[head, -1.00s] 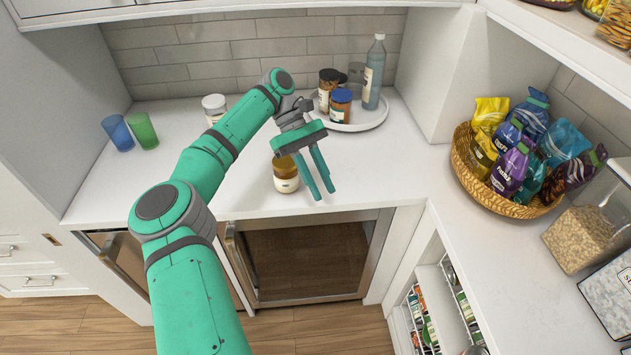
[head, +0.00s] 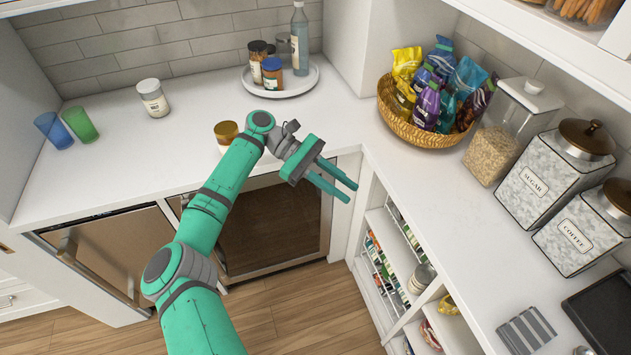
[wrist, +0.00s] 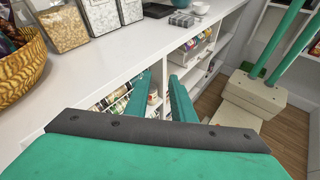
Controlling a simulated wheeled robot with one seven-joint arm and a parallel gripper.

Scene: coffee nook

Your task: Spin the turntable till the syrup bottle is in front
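The round white turntable (head: 305,86) stands in the back corner of the counter. The tall, pale blue-grey syrup bottle (head: 299,45) stands upright at its back right. A dark-lidded jar (head: 257,62) and a blue-lidded jar (head: 272,75) stand on its left and front; another grey item behind them is mostly hidden. My gripper (head: 350,192) is open and empty, past the counter's front edge in the head view, well to the front right of the turntable and not touching it. The wrist view shows its parted fingers (wrist: 160,80) over the open shelving, without the turntable.
A brown-lidded jar (head: 226,133) stands on the counter, partly behind my arm. A white-lidded jar (head: 153,97) and blue and green cups (head: 80,124) stand left. A wicker basket of bags (head: 400,125) and canisters fill the right counter. Bare counter lies before the turntable.

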